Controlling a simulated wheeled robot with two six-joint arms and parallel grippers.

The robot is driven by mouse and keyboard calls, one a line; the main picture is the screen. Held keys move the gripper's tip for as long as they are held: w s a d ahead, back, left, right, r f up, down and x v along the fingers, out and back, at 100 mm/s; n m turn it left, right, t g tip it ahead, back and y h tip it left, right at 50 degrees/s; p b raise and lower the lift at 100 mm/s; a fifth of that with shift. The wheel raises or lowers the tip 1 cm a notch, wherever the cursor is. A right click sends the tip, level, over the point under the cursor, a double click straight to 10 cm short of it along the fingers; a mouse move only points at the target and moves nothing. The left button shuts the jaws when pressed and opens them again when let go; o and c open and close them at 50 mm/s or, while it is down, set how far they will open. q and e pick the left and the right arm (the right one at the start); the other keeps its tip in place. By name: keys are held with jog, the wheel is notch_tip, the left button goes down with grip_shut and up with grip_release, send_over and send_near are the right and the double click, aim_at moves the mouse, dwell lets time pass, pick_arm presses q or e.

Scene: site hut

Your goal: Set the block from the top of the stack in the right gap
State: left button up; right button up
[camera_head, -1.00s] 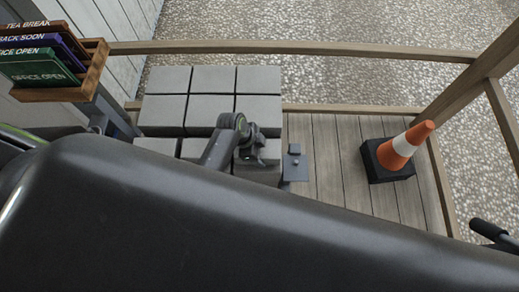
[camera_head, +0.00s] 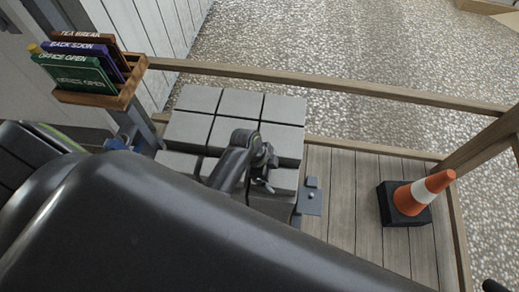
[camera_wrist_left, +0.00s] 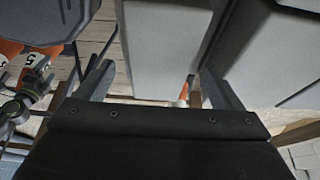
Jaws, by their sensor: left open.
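A stack of pale grey blocks (camera_head: 240,104) stands on the plank deck in the head view. My left gripper (camera_head: 266,180) is over its near right part, and my large black arm hides the stack's near side. In the left wrist view, my left gripper (camera_wrist_left: 158,72) is open, with one finger on each side of a grey block (camera_wrist_left: 165,35). I cannot tell whether the fingers touch it. Another grey block (camera_wrist_left: 265,50) is to the right. I cannot make out the right gap. My right gripper cannot be made out.
An orange and white cone (camera_head: 424,192) on a black base stands on the deck (camera_head: 350,200) to the right. Wooden rails (camera_head: 330,85) edge the deck. A wooden rack (camera_head: 110,98) of signs is at the left. A grey metal plate (camera_head: 311,200) lies beside the stack.

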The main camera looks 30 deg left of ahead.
pick_arm(q)
jog(key=p+v, duration=0.2)
jog(key=v, duration=1)
jog(key=shift+a+r, duration=0.15)
jog(key=shift+r, duration=0.05)
pick_arm(e)
jog(key=shift+s+a+r, duration=0.15)
jog(key=shift+s+r, duration=0.3)
jog(key=shift+r, duration=0.3)
jog(key=shift+s+a, duration=0.1)
jog(key=shift+s, duration=0.05)
